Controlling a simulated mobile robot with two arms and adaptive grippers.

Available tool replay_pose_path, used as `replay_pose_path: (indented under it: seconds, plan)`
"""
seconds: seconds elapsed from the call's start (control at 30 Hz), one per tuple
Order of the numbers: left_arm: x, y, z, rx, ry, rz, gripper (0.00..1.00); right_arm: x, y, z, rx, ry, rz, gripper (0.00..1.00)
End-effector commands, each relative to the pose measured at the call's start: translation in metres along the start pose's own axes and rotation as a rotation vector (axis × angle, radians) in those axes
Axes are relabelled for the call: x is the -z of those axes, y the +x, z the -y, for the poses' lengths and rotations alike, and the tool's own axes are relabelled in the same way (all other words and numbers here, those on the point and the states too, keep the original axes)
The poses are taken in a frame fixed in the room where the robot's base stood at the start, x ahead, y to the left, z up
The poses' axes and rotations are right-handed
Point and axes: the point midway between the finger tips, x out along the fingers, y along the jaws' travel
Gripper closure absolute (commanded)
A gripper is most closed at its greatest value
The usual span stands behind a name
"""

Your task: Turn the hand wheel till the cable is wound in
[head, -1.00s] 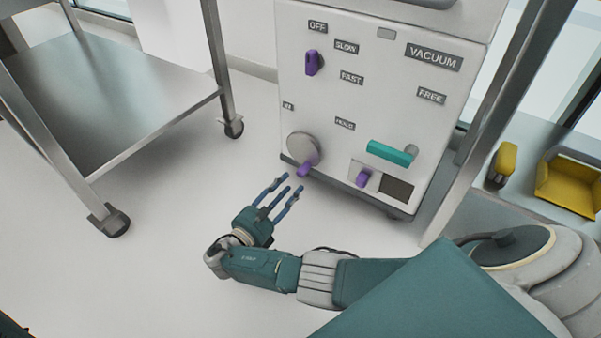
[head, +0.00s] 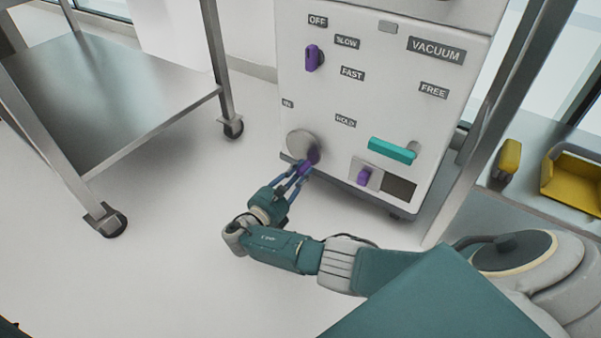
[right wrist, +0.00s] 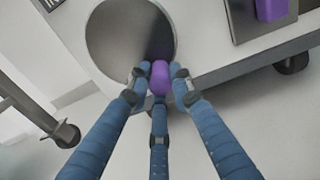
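The hand wheel is a grey disc (head: 301,142) low on the left of the white machine's front; it fills the upper left of the right wrist view (right wrist: 118,36). Its purple handle (right wrist: 160,78) sticks out at the disc's lower right edge. My right gripper (head: 300,170) has its blue fingers closed around this handle, two at the sides and one below, seeming to touch it. I cannot make out a cable in either view. My left gripper is not in view.
The white machine (head: 390,60) carries a purple switch (head: 314,58), a teal lever (head: 392,150) and a purple knob (head: 363,177) beside a dark window (head: 399,188). A wheeled metal table (head: 110,95) stands left. Yellow bins (head: 570,183) are at right. The floor in front is clear.

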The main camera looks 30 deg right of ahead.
Motion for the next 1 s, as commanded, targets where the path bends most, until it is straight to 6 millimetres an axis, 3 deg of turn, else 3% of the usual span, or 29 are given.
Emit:
replay_pose_path:
  seconds: [0.47, 1.0]
  plan:
    - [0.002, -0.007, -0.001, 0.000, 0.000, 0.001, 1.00, 0.007, -0.001, -0.003, 0.004, 0.090, -0.006, 1.00]
    - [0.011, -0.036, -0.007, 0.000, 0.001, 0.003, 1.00, 0.011, -0.002, -0.028, 0.006, 0.562, -0.009, 1.00]
